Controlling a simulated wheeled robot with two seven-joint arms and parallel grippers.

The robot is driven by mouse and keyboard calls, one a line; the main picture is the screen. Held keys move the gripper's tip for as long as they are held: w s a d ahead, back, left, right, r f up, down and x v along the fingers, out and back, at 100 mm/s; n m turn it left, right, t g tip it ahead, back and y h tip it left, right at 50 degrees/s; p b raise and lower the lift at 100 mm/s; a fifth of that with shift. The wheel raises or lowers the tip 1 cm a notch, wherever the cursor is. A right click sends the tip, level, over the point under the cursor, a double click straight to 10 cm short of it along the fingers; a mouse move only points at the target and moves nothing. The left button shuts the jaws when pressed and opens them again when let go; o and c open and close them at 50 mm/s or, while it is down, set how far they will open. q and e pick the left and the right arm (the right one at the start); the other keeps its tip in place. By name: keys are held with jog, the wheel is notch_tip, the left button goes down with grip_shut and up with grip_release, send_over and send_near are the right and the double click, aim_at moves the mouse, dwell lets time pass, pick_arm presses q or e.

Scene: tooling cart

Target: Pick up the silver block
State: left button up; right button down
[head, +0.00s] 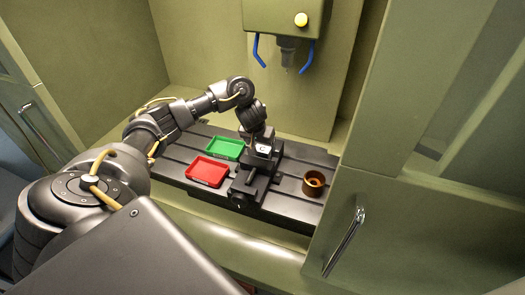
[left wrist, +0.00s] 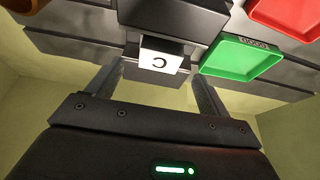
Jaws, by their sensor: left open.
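The silver block (head: 263,150) shows a pale face with a black letter C and sits at the dark vise (head: 241,186) on the machine table. In the left wrist view the block (left wrist: 161,56) is ahead of the fingers, beside the black vise body (left wrist: 170,18). My left gripper (head: 262,138) is right above or at the block in the head view. In the left wrist view its two fingers (left wrist: 158,72) are spread, one to each side of the block's line, with nothing clearly gripped. Whether the fingers overlap the block in depth is hard to tell. My right gripper is not in view.
A green tray (head: 223,149) and a red tray (head: 207,171) lie left of the vise. A brown round cup (head: 313,183) stands on the right of the slotted table (head: 290,172). A spindle (head: 288,52) with blue hoses hangs above. Cabinet walls enclose the table.

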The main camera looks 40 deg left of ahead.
aim_at(262, 149)
pick_arm(q)
jog(key=shift+f, duration=0.4)
jog(key=x, duration=0.4)
jog(key=shift+w+f+b, duration=0.1)
jog(key=shift+f+b, duration=0.15)
jog(key=shift+b, duration=0.05)
jog(key=c, duration=1.1)
jog(key=shift+r, duration=0.1)
jog(key=shift+c, duration=0.4)
jog(key=shift+r, duration=0.2)
